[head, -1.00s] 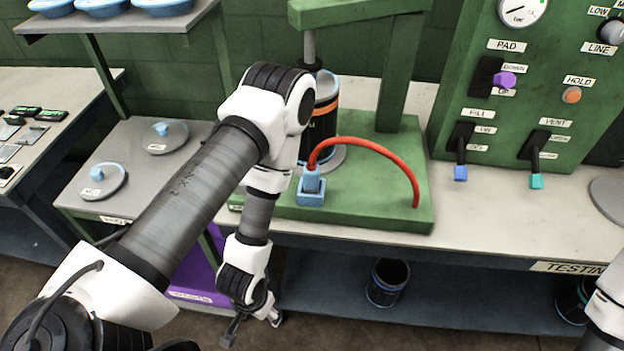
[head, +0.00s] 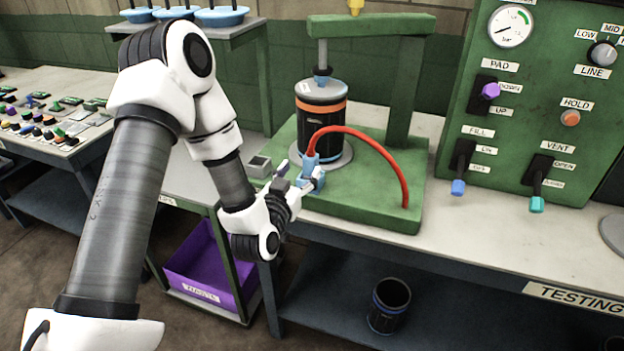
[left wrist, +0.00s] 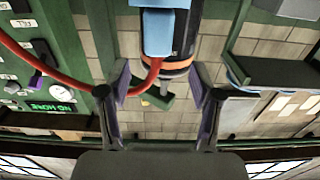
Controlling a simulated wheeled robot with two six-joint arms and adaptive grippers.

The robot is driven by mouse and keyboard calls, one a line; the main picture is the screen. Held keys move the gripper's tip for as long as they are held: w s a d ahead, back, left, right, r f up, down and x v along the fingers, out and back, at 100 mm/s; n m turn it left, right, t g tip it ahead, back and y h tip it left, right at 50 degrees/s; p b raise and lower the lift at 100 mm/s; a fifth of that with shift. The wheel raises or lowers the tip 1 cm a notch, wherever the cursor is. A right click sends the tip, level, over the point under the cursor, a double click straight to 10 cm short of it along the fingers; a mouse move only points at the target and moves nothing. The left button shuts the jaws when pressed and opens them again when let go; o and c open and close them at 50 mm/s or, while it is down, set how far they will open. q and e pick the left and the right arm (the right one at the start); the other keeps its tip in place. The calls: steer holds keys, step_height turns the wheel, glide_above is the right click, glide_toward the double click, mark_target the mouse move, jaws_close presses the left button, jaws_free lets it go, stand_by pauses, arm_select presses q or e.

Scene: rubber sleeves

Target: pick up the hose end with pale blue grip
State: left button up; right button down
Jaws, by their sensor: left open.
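The hose end with the pale blue grip (head: 311,163) stands upright in a pale blue holder (head: 318,188) on the green press base. A red hose (head: 378,148) arches from it to the right side of the base. My left gripper (head: 300,178) is open and level with the holder, fingers pointing at it and partly hiding it. In the left wrist view, pale blue (left wrist: 166,32) and the red hose (left wrist: 154,72) lie beyond and between the open fingertips (left wrist: 160,78). No contact is visible. My right gripper is out of view.
A black canister with an orange band (head: 321,118) stands under the green press arm (head: 370,24), just behind the grip. A small grey block (head: 259,166) sits left. A control panel (head: 550,75) is at right. The bench front right of the base is clear.

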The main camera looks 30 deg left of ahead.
mark_target(309, 158)
arm_select(q)
steer(key=x, duration=0.1)
steer(key=p+x, duration=0.1)
steer(key=x, duration=0.1)
steer(key=p+x, duration=0.1)
steer(key=x, duration=0.1)
steer(key=shift+w+d+r, duration=0.15)
steer(key=shift+d+r, duration=0.15)
steer(key=shift+r, duration=0.1)
steer(key=shift+w+a+f, duration=0.2)
steer(key=shift+w, duration=0.25)
steer(key=shift+w+a+f, duration=0.2)
steer(key=shift+w, duration=0.25)
steer(key=shift+f, duration=0.1)
jaws_close()
